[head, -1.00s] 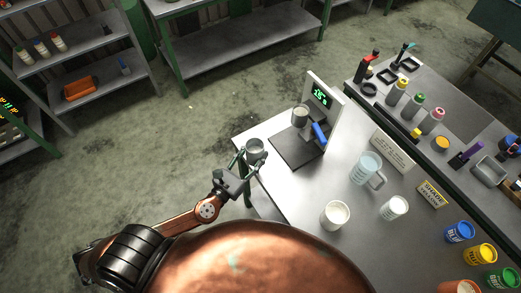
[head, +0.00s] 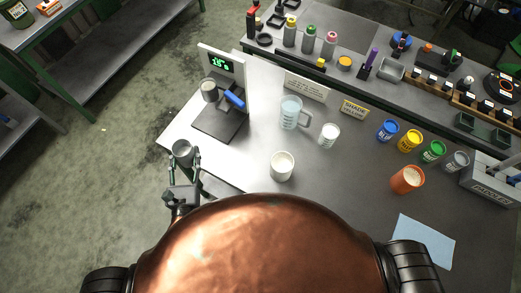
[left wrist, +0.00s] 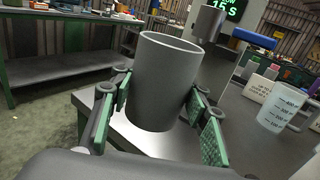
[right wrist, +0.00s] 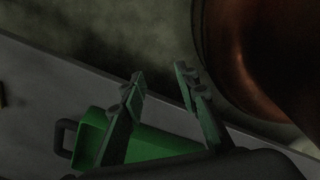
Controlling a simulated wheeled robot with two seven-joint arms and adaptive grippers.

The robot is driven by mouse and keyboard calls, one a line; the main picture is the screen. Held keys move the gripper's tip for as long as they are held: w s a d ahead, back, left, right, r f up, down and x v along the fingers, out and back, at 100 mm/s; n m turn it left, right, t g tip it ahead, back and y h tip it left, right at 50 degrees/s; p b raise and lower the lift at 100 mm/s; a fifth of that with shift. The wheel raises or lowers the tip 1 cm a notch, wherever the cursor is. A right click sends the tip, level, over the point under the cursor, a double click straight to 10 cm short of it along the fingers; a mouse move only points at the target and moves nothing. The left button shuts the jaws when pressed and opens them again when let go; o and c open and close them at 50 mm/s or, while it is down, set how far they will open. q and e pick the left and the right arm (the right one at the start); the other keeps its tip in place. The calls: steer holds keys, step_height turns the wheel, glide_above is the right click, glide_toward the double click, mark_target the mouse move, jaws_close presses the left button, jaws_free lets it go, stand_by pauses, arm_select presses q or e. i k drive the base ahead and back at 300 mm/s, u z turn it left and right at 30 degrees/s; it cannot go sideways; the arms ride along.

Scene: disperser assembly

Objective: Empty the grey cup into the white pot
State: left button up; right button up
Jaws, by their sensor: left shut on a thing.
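My left gripper (head: 183,170) is shut on the grey cup (head: 182,151), which it holds upright by the table's left edge. In the left wrist view the green-padded fingers grip both sides of the grey cup (left wrist: 166,85); its contents are hidden. A white pot (head: 282,166) with pale contents stands upright on the table, to the right of the cup and apart from it. A smaller white container (head: 329,135) stands behind it to the right. My right gripper (right wrist: 160,78) is open in the dark right wrist view; a green object (right wrist: 150,148) lies beyond its fingers.
A clear measuring jug (head: 291,112) stands behind the white pot. Coloured paint pots and an orange pot (head: 407,180) are at right. The table between cup and white pot is bare.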

mark_target(282, 163)
steer(key=u, duration=0.6)
steer(key=k, duration=1.5)
steer(key=z, duration=0.5)
steer(key=i, duration=1)
steer(key=z, duration=0.05)
